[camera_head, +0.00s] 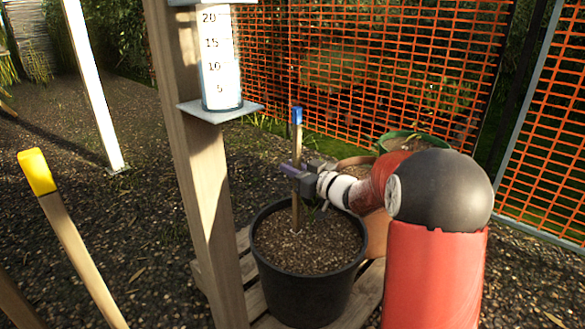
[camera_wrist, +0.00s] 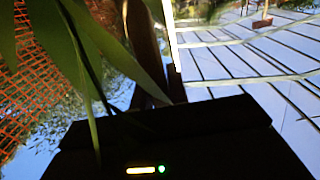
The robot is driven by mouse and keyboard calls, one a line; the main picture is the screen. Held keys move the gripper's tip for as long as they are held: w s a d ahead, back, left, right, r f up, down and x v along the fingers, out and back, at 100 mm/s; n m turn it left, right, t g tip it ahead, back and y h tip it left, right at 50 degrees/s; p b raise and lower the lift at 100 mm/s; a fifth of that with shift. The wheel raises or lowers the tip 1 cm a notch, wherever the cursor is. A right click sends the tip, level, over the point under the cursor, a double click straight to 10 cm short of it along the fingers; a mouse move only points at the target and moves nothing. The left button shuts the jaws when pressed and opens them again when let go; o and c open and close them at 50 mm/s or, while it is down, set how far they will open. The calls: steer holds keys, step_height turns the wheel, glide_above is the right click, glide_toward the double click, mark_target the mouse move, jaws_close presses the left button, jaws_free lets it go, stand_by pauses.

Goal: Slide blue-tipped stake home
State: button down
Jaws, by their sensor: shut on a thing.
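The blue-tipped stake (camera_head: 296,143) is a slim wooden stick standing close to upright over the black pot (camera_head: 312,295). Its blue end is at the top. Its lower end meets the brown soil in the pot; how deep it goes is hidden. My gripper (camera_head: 294,171) is shut on the stake around its middle, coming from the right. In the wrist view the dark gripper body fills the bottom, and a bright upright strip near the top centre may be the stake; I cannot tell.
A wooden post (camera_head: 190,150) with a rain gauge (camera_head: 220,60) stands just left of the pot. Terracotta pots (camera_head: 376,232) stand behind my arm. A yellow-topped stake (camera_head: 38,172) leans at left. Orange mesh (camera_head: 380,70) closes the back. Green leaves (camera_wrist: 110,60) hang close to the wrist camera.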

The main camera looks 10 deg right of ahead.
steer(key=c, duration=1.3)
jaws_free()
steer(key=v, duration=0.7)
steer(key=shift+s+d+p, duration=0.25)
steer(key=shift+s+p, duration=0.05)
steer(key=shift+p, duration=0.1)
